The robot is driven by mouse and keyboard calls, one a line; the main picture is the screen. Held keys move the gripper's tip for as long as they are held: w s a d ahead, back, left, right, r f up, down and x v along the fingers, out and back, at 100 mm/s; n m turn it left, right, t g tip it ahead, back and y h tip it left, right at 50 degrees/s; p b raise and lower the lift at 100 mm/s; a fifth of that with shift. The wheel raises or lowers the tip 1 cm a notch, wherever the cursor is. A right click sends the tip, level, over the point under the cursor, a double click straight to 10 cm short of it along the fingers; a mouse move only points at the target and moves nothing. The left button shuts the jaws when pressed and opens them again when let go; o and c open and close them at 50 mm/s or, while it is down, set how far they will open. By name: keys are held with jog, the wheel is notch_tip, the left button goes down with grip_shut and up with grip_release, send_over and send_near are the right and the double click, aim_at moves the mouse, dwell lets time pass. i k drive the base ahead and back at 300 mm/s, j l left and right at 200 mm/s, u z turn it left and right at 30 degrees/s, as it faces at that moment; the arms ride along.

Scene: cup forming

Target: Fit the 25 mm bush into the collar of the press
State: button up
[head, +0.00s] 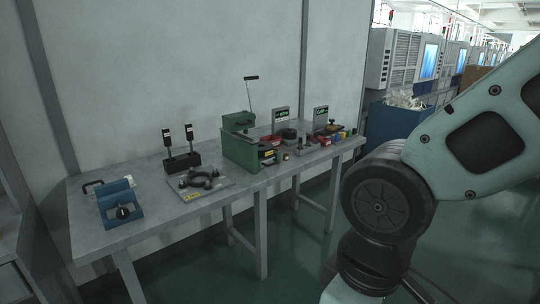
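A green machine (238,150), which looks like the press, stands around the middle of the grey workbench (150,218). Its collar is too small to make out. Left of it a grey plate (208,190) carries a black ring-shaped fixture (201,178); I cannot tell whether this belongs to the press. Several small parts lie right of the green machine, and I cannot tell which is the 25 mm bush. My arm fills the right side of the picture, well in front of the bench. My gripper is out of the picture.
A blue device (120,205) stands at the bench's left end. A black block (181,162) holds two upright tools. Two small signs (280,119) (320,117) stand at the back right. A blue bin (388,128) stands beyond the bench. Green floor lies in front.

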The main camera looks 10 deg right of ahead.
aim_at(244, 151)
jog(key=u, duration=0.45)
jog(key=i+l+u, duration=0.25)
jog(key=l+u, duration=0.2)
jog(key=l, duration=0.25)
jog(key=i+l+u, duration=0.25)
jog(key=l, duration=0.15)
jog(key=i+l+u, duration=0.1)
jog(key=l, duration=1.2)
jog(key=i+l+u, duration=0.15)
jog(key=l, duration=1.15)
jog(key=i+l+u, duration=0.1)
jog(key=l, duration=1.2)
